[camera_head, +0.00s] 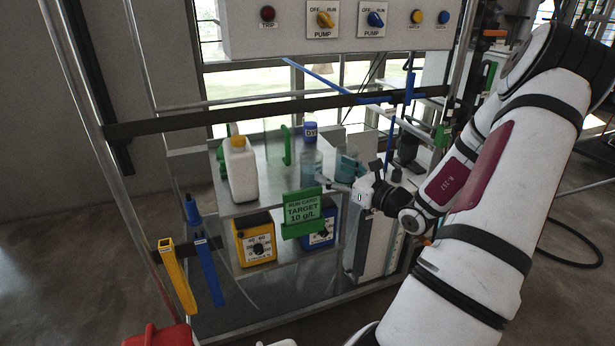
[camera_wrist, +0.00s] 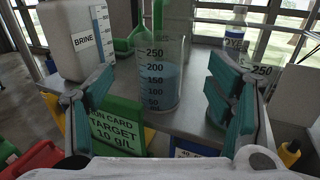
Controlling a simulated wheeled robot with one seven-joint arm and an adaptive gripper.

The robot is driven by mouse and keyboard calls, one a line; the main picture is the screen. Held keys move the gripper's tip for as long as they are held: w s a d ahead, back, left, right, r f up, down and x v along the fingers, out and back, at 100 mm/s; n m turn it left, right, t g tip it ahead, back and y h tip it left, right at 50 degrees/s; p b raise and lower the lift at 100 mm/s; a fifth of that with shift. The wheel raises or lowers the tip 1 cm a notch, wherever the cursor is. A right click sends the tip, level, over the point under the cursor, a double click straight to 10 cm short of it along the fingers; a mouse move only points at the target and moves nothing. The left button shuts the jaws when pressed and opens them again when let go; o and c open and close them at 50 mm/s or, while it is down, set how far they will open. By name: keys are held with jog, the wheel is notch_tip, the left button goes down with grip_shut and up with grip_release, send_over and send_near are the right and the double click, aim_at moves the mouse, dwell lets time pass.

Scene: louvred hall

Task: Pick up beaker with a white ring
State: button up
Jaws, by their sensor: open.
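A clear graduated beaker (camera_wrist: 165,80) with pale blue liquid stands upright on the shelf in the wrist view, between my fingers in the picture. A second clear vessel marked 250 (camera_wrist: 268,72) is partly hidden behind my right finger. I cannot make out a white ring on either. My gripper (camera_wrist: 160,88) is open and empty, its teal fingers wide apart. In the head view my gripper (camera_head: 340,177) is at the shelf's right side, close to the blue-capped bottle (camera_head: 311,134); clear glass overlaps there and is hard to separate.
A white brine jug (camera_head: 241,170) stands left on the metal shelf (camera_head: 262,206). A green run card (camera_head: 302,212) hangs at the front edge. A dye bottle (camera_wrist: 236,28) stands behind right. Yellow (camera_head: 255,240) and blue (camera_head: 322,232) boxes sit below. A control panel (camera_head: 340,25) overhangs.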

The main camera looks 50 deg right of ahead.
aim_at(319, 164)
jog(key=w, duration=0.4)
jog(key=w+b, duration=0.1)
jog(key=w, duration=0.3)
jog(key=shift+w+d+f, duration=0.1)
jog(key=shift+w+d, duration=0.1)
jog(key=shift+w, duration=0.2)
jog(key=c, duration=1.4)
